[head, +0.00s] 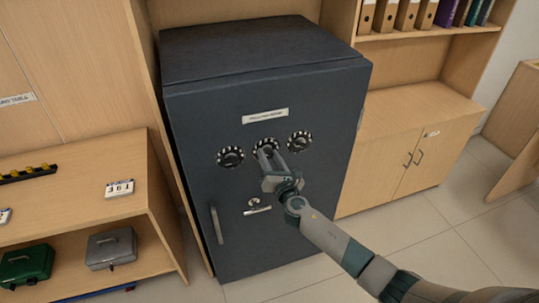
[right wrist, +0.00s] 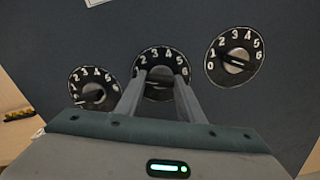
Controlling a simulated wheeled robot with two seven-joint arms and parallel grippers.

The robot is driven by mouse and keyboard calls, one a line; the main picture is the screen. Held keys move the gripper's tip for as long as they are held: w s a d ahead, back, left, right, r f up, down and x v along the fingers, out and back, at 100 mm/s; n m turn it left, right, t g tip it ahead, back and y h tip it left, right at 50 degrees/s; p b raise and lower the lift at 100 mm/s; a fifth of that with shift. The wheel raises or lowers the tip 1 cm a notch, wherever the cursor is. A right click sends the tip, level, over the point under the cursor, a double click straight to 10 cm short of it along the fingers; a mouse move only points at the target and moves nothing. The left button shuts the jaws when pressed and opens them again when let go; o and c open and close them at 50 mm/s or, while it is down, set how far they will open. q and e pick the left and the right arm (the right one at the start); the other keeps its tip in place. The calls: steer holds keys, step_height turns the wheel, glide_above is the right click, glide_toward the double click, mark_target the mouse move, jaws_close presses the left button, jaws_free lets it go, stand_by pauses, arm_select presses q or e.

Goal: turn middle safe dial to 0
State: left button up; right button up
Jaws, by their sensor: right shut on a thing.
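The dark safe (head: 270,190) has three round dials in a row on its door, with white numbers on black rings. The middle dial (head: 265,146) is partly covered by my right gripper (head: 268,158), which is shut on its knob. In the right wrist view the two fingers (right wrist: 159,90) stand on either side of the middle dial's knob (right wrist: 159,82). Numbers 1 to 6 show on the middle dial's ring (right wrist: 160,56); the fingers hide its lower part. Where its pointer stands is not clear. The left gripper is not in view.
The left dial (head: 230,157) and right dial (head: 299,141) sit close beside the middle one. Wooden shelves (head: 90,200) with cash boxes stand left; a cabinet (head: 410,150) stands right.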

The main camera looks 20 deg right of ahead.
steer(key=shift+f+n+p, duration=0.2)
steer(key=shift+n+p, duration=0.55)
steer(key=shift+n, duration=1.55)
steer(key=o, duration=1.1)
steer(key=shift+c, duration=0.2)
steer(key=shift+s+r, duration=0.1)
steer(key=shift+s, duration=0.05)
steer(key=s+b, duration=0.2)
steer(key=s, duration=1.5)
steer(key=shift+d+b, duration=0.3)
steer(key=shift+b, duration=0.1)
steer(key=shift+s, duration=0.1)
